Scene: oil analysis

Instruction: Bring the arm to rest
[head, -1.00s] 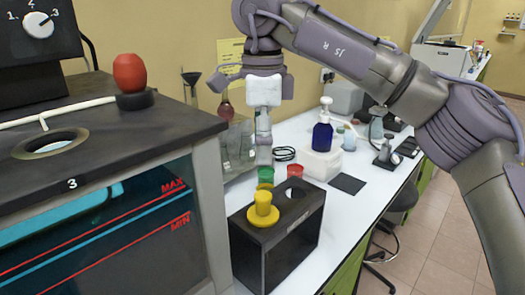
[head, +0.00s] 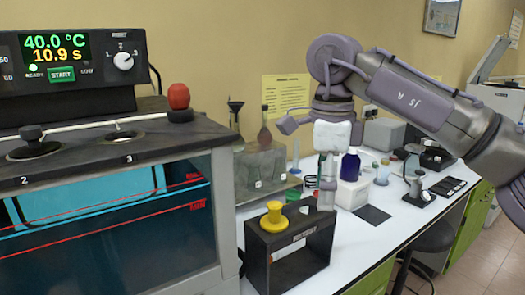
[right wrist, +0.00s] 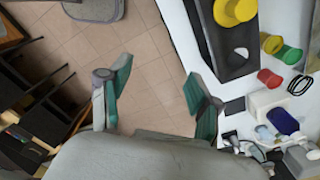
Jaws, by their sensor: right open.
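My right gripper (head: 327,205) hangs from its arm above the bench in the head view, fingers down, behind the right end of the black box (head: 290,262). In the right wrist view my right gripper (right wrist: 157,78) is open, with nothing between its fingers and tiled floor beyond. The yellow knobbed plug (head: 274,217) sits on the box; it also shows in the right wrist view (right wrist: 236,10). The box's round hole is partly hidden by the gripper in the head view. My left gripper is in neither view.
The bath unit (head: 110,225) with its display, reading 40.0 °C and 10.9 s, stands at left. A blue bottle (head: 350,166), a white box (head: 352,193) and green and red cups (right wrist: 291,55) stand near the arm. The bench (head: 345,240) is clear at front right.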

